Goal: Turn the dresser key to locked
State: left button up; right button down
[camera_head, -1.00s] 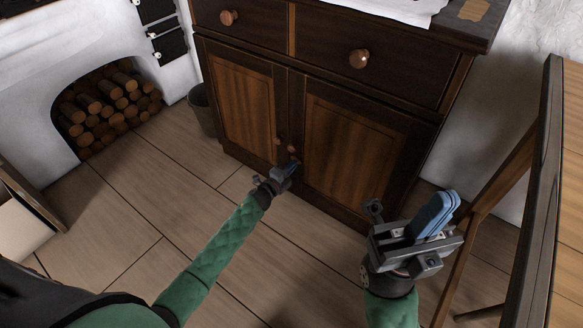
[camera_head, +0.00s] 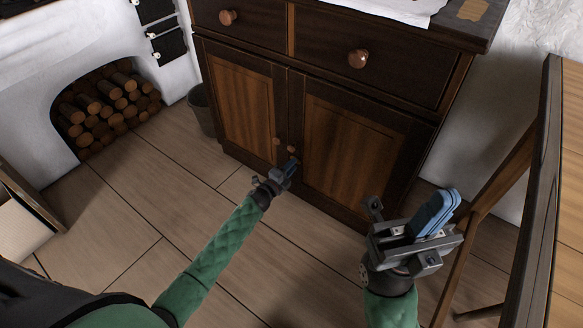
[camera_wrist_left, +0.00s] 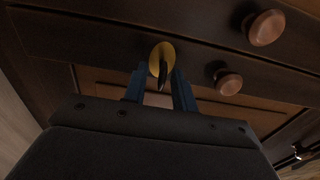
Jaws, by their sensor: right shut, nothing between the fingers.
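The dresser (camera_head: 345,150) is dark wood with two doors. In the left wrist view a round brass keyhole plate (camera_wrist_left: 156,57) sits on it, with a dark key (camera_wrist_left: 163,74) sticking out, its flat bow seen nearly edge-on and close to upright. My left gripper (camera_head: 291,166) is at the meeting line of the doors, below the knobs. Its blue fingers (camera_wrist_left: 160,86) stand apart on either side of the key, with a gap visible around it. In the head view the key is hidden by the gripper. My right gripper (camera_head: 436,214) is shut and empty, right of the dresser front.
Two round door knobs (camera_wrist_left: 229,82) (camera_wrist_left: 266,27) are close beside the key. A wooden table (camera_head: 545,200) stands close to my right arm. A bucket (camera_head: 202,108) and a log niche (camera_head: 105,107) are at the left. The floor before the dresser is clear.

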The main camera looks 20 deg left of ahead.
pick_arm(q)
jog(key=p+v, duration=0.1)
jog(key=v, duration=0.6)
jog(key=shift+s, duration=0.2)
dwell(0.4)
